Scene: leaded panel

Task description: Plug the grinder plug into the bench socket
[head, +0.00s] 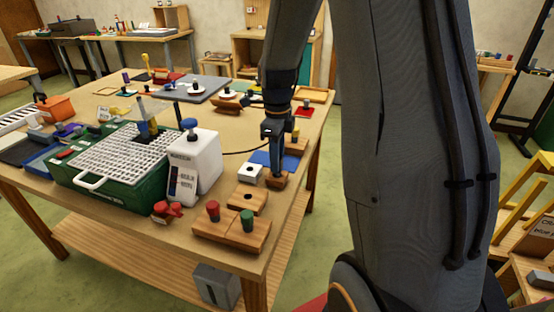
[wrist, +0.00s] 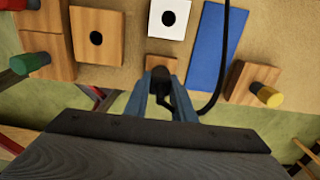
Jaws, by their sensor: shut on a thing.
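My gripper (head: 277,160) points down at the right part of the bench and is shut on a dark plug (wrist: 160,75). In the head view the plug is at a small wooden block (head: 279,183); I cannot tell whether it sits in the block or just above it. A black cable (wrist: 222,75) curves away from the plug. A white block with a dark round hole (head: 250,173), seemingly the bench socket, lies to the left of my gripper. It also shows in the wrist view (wrist: 153,20), beyond the fingertips. The hole is empty.
A wooden block with an empty hole (head: 246,202) and blocks with a red peg (head: 213,210) and a green peg (head: 247,221) lie nearer. A blue mat (wrist: 215,45) lies beside the white block. A white container (head: 205,160) and green box (head: 105,185) stand left.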

